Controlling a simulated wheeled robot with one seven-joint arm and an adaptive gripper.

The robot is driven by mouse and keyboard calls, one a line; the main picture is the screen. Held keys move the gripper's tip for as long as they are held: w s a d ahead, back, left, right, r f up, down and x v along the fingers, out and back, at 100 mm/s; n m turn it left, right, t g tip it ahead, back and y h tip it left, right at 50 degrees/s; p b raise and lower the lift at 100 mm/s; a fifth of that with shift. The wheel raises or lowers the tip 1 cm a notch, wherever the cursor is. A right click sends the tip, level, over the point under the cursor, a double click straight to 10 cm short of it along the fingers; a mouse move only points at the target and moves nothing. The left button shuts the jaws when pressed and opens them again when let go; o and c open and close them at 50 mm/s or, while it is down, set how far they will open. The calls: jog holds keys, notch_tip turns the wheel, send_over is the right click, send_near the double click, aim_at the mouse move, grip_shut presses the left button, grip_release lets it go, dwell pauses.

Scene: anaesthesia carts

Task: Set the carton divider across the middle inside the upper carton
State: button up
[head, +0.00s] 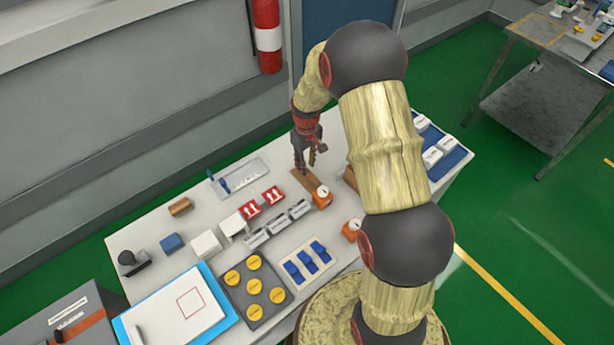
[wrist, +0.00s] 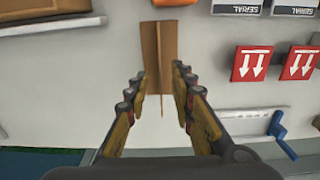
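The carton divider (wrist: 153,50) is a brown piece with a thin upright fin, lying on the white table in the wrist view. In the head view it shows as a brown strip (head: 303,181) below my gripper (head: 304,163). My gripper is open in the wrist view (wrist: 160,82), with one finger on each side of the divider's near end. I see gaps at the fin. A brown carton edge (wrist: 45,16) shows at the wrist view's top left. In the head view a brown carton (head: 349,178) is mostly hidden behind my arm. I cannot tell whether it is the upper one.
Red arrow blocks (head: 262,201) and white-black SERIAL blocks (head: 278,227) stand left of the divider. An orange tagged block (head: 322,198) is close to its end. A grey plate with a blue handle (head: 238,175) lies behind. A blue tray (head: 452,160) is at the right.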

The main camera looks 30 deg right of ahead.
aim_at(307, 178)
notch_tip(307, 178, down, 4)
jog(key=shift+b, duration=0.35)
jog(key=shift+s, duration=0.1)
jog(key=shift+c, duration=1.4)
grip_shut()
